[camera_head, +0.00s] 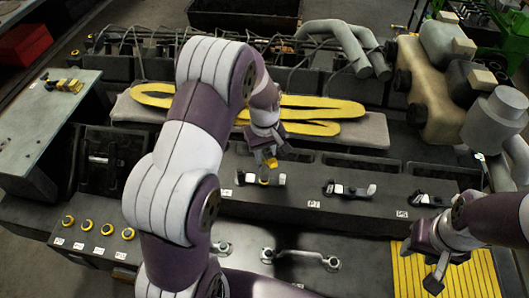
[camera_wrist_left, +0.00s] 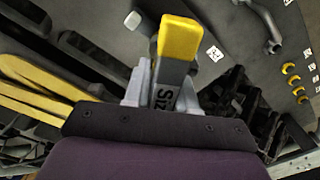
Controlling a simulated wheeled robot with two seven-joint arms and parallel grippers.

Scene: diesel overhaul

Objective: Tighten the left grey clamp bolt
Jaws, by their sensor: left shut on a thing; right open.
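My left gripper (camera_head: 268,158) is shut on a yellow-tipped tool (camera_head: 271,162). In the left wrist view the tool (camera_wrist_left: 180,40) has a yellow block end and a dark grey body with partly hidden lettering. It sits between the pale fingers (camera_wrist_left: 160,90). In the head view it is just above a black and grey holder (camera_head: 247,179); I cannot tell whether they touch. A grey bar-like clamp (camera_head: 300,254) lies at the front, with a round bolt-like end (camera_head: 267,255) on its left. My right gripper (camera_head: 432,262) is open and empty above a yellow ribbed mat (camera_head: 482,278).
Two similar black and grey holders (camera_head: 348,190) (camera_head: 430,200) stand to the right on the dark bench. Several yellow rings (camera_head: 87,225) sit at the front left. Yellow strips (camera_head: 310,128) lie on a pad behind. Grey pipes (camera_head: 345,45) and an engine (camera_head: 430,90) stand further back.

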